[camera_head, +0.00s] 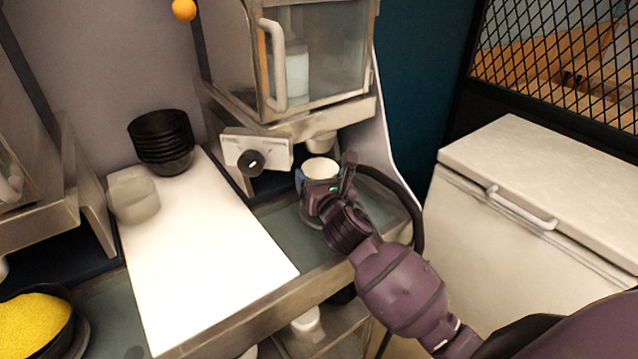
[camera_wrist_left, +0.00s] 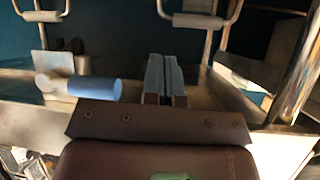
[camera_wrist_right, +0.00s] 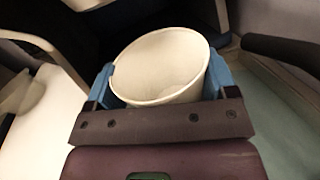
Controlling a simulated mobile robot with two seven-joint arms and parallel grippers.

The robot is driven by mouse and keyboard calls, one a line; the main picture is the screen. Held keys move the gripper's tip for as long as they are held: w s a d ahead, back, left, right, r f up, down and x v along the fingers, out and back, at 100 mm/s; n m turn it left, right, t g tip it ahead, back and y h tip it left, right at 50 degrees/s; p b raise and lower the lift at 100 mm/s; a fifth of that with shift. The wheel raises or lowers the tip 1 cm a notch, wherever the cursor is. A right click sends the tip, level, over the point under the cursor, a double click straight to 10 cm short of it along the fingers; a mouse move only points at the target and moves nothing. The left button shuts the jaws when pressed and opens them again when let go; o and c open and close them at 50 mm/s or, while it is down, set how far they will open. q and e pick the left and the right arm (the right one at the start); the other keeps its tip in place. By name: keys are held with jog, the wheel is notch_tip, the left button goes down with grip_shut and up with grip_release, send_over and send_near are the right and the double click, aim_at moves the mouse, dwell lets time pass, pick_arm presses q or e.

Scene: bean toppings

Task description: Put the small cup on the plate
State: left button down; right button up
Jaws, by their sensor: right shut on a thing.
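A small white cup (camera_head: 321,168) is held upright, as far as I can tell, by my right gripper (camera_head: 324,182) below the dispenser. In the right wrist view the empty-looking cup (camera_wrist_right: 160,68) sits between the two blue fingers, which grip it from both sides.
The dispenser (camera_head: 257,155) with its dark knob stands behind the cup. A white board (camera_head: 205,255) lies to the left, with a translucent container (camera_head: 133,196) and stacked black bowls (camera_head: 161,140). A dark bowl of yellow food (camera_head: 35,325) is at lower left. A white chest (camera_head: 540,190) stands right.

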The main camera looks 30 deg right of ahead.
jog(key=shift+f, duration=0.7)
jog(key=shift+f, duration=0.1)
jog(key=o, duration=0.8)
jog(key=shift+s, duration=0.1)
jog(key=s, duration=0.3)
jog(key=s+a, duration=0.1)
jog(key=s, duration=0.3)
jog(key=s+a, duration=0.1)
jog(key=s, duration=0.2)
jog(key=shift+s, duration=0.2)
jog(key=shift+s+a, duration=0.1)
jog(key=shift+s, duration=0.55)
